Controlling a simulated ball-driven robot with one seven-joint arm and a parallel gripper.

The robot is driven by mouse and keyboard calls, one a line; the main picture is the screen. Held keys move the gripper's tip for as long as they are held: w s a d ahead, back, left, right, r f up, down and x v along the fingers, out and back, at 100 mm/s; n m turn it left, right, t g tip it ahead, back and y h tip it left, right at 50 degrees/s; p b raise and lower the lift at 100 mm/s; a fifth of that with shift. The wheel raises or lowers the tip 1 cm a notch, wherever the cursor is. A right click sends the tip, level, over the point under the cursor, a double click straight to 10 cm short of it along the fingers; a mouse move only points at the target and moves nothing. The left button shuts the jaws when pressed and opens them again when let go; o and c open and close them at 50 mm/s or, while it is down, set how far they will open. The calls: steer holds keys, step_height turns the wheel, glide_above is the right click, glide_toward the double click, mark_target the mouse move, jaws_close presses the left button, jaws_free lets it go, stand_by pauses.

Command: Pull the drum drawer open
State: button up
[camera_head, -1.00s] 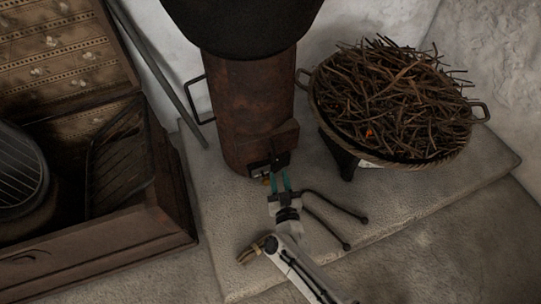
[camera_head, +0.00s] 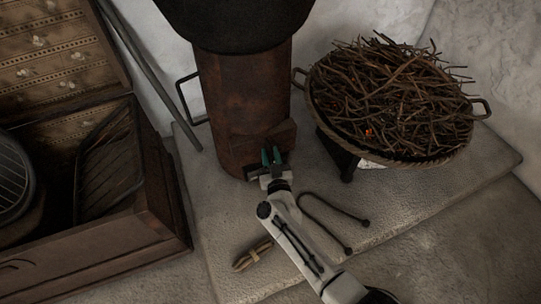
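The drum (camera_head: 247,105) is a rusty brown upright cylinder at the top centre. A boxy rusty housing (camera_head: 285,136) juts from its lower front. The drawer front is low on this housing and mostly hidden by my gripper, so I cannot tell whether it is shut. My gripper (camera_head: 272,156) has two teal fingers, a small gap apart, pointing at the housing. They look open, with nothing visible between them. I cannot tell whether they touch the drawer or its handle.
A wide pan of twigs (camera_head: 398,100) with small glowing spots stands right of the drum. Black tongs (camera_head: 335,212) and a small wooden clip-like object (camera_head: 252,256) lie near my arm. An open wooden chest (camera_head: 110,243) stands at left. A long rod (camera_head: 150,72) leans behind it.

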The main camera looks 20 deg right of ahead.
jaws_close()
stand_by(0.3)
steer(key=s+p, duration=0.8)
steer(key=s, duration=1.4)
steer(key=shift+s, duration=0.4)
steer(key=shift+o, duration=0.4)
jaws_free()
steer(key=shift+s, duration=0.1)
